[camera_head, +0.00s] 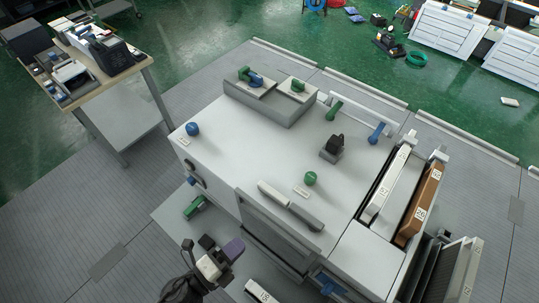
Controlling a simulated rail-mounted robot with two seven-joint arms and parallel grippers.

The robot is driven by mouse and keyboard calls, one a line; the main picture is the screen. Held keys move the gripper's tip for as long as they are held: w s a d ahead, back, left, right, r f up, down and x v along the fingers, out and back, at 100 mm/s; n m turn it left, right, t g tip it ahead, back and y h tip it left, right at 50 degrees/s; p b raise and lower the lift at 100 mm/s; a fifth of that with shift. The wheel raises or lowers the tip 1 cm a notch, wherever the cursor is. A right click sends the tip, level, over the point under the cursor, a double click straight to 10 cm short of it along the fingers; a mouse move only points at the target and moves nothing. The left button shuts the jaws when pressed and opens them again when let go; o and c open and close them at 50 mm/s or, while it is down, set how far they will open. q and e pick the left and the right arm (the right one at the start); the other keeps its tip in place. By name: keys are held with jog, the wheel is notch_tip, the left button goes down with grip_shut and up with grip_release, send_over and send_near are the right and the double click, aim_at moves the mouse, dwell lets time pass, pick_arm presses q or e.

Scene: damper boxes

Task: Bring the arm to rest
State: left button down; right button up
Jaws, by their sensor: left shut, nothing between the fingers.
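My left gripper (215,258) is at the bottom, left of the middle, in front of the near side of the white workbench (250,150). It is shut and holds nothing. It is apart from the bench top, and its arm comes in from the bottom edge. The fingertips are small and hard to make out. My right gripper is not in view.
The bench top carries a blue ball knob (192,129), a green ball knob (310,178) and a black device (333,147). White and brown numbered boxes (421,203) stand at its right. A wooden side table (91,77) stands upper left. Grey floor at left is clear.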

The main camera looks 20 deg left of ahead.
pick_arm(q)
jog(key=s+a+f+n+g+y, duration=0.4)
jog(key=a+f+n+g+y, duration=0.5)
jog(key=n, duration=0.7)
jog(key=s+d+r+n+g+h+p, duration=0.1)
jog(key=s+d+r+n+g+p, duration=0.1)
jog(key=s+r+p, duration=0.5)
notch_tip(320, 180, up, 4)
jog(key=n+g+p, duration=0.1)
jog(key=n+p, duration=0.1)
jog(key=p, duration=0.2)
jog(key=shift+d+r+n+g+h, duration=0.2)
jog(key=shift+d+n+g+h, duration=0.1)
jog(key=shift+n+g+h, duration=0.1)
dwell(0.8)
